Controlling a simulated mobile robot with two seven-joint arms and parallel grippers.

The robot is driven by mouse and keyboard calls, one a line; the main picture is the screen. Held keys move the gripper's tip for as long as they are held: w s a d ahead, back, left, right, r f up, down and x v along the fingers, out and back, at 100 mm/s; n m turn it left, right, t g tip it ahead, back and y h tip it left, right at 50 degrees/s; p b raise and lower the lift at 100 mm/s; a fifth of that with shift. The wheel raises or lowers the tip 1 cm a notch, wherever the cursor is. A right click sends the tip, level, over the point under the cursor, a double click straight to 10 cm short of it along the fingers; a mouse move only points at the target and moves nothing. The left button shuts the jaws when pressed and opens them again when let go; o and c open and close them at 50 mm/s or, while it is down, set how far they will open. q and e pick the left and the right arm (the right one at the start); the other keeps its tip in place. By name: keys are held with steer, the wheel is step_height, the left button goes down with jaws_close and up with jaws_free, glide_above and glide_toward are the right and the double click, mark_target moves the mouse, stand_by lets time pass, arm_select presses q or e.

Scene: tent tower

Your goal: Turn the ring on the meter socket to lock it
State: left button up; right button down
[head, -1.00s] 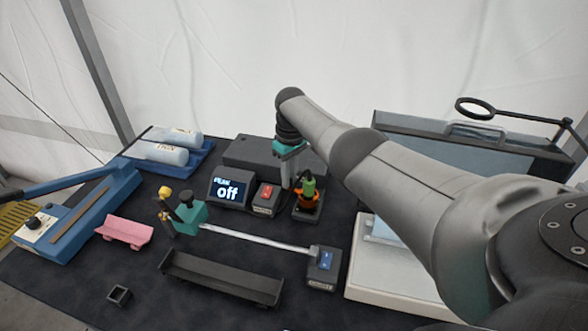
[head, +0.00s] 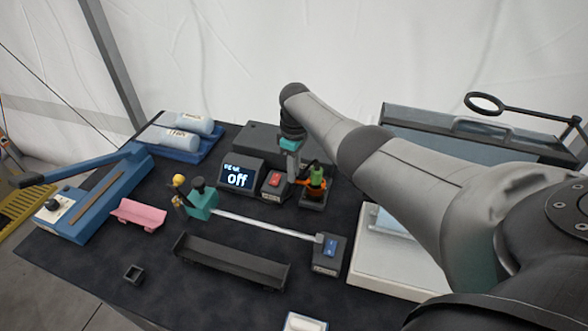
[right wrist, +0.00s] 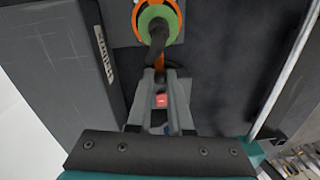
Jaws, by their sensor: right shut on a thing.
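The meter socket (head: 313,203) is a dark block on the table with an orange ring (head: 315,191) around a green plug (head: 318,177). In the right wrist view the orange ring (right wrist: 178,14) circles the green plug (right wrist: 151,17), with a dark cable over it. My right gripper (head: 293,178) points down just left of the socket. In the right wrist view its fingers (right wrist: 160,74) are closed together at the orange piece beside the ring, apparently the ring's handle; the contact is mostly hidden. My left gripper is not in view.
A meter screen reading "off" (head: 238,177) and a red-switch box (head: 273,185) stand close left of the gripper. A blue-switch box (head: 328,257), black tray (head: 230,262) and pink holder (head: 138,214) are nearer. A white-based device (head: 385,266) is right.

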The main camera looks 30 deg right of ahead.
steer(key=shift+a, duration=0.1)
steer(key=c, duration=1.1)
jaws_free()
steer(key=shift+r, duration=0.15)
steer(key=shift+r, duration=0.3)
step_height(320, 180, up, 14)
steer(key=p, duration=0.2)
steer(key=shift+w+d+r+p, duration=0.15)
steer(key=shift+d+r+p, duration=0.05)
steer(key=shift+d+p, duration=0.1)
steer(key=shift+a+f, duration=0.1)
